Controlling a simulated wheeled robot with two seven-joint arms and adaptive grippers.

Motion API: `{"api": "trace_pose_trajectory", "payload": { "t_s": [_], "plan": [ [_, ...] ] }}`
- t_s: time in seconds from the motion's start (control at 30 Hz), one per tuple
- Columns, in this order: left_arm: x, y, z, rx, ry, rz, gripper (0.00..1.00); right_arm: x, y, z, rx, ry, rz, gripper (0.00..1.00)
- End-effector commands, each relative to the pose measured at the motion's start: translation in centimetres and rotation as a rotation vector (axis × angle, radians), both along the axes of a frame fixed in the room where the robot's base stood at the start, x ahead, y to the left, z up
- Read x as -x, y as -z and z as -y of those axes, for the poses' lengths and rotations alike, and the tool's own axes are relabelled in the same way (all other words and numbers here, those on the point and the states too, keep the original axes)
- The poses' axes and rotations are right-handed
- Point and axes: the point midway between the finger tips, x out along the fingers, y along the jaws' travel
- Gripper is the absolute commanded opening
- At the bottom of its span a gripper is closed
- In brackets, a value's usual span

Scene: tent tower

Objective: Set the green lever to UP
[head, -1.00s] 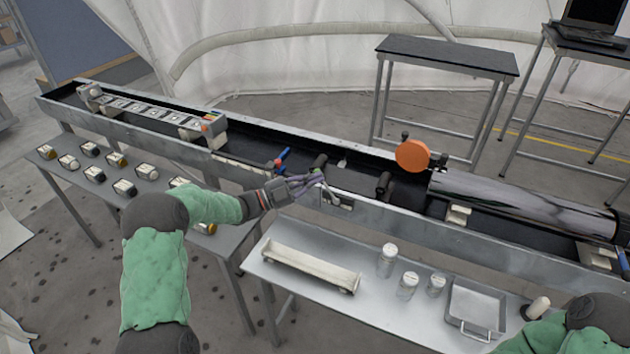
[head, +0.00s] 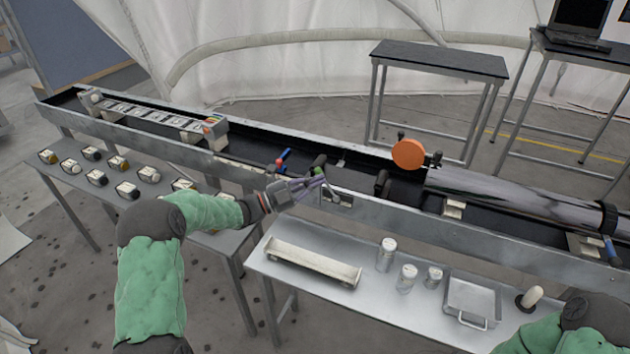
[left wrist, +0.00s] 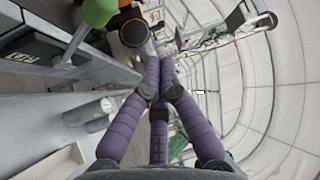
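The green lever has a green knob (head: 319,160), which shows small at the trough's near side in the head view. In the left wrist view its green knob (left wrist: 99,12) sits at the upper left on a thin metal rod, which slants up from a bracket. A dark label plate (left wrist: 35,45) is beside it, its text unclear. My left gripper (head: 318,188) is just below the knob in the head view. In the left wrist view its purple fingers (left wrist: 160,68) are drawn together with nothing between them, apart from the knob. My right gripper is out of view.
The long metal trough (head: 420,220) holds an orange disc (head: 409,154), a shiny cylinder (head: 510,195) and a small red-and-blue part (head: 282,160). The near table (head: 330,308) carries a white tray (head: 312,264), jars (head: 386,254) and a metal pan (head: 472,298).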

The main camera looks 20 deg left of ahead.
Motion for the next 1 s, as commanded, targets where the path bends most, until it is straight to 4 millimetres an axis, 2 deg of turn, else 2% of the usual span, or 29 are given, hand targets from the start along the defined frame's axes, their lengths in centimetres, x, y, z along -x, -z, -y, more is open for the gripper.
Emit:
{"api": "trace_pose_trajectory", "payload": {
  "t_s": [0.3,0.5,1.0],
  "plan": [
    [3.5,2.2,-3.3,0.001,-0.002,-0.003,0.00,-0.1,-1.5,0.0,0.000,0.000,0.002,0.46],
    [5.1,3.3,-4.6,0.001,0.000,-0.002,0.00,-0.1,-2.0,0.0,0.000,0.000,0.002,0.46],
    [5.5,3.6,-4.9,0.001,0.002,0.000,0.00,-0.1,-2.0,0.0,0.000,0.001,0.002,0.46]
  ]
}}
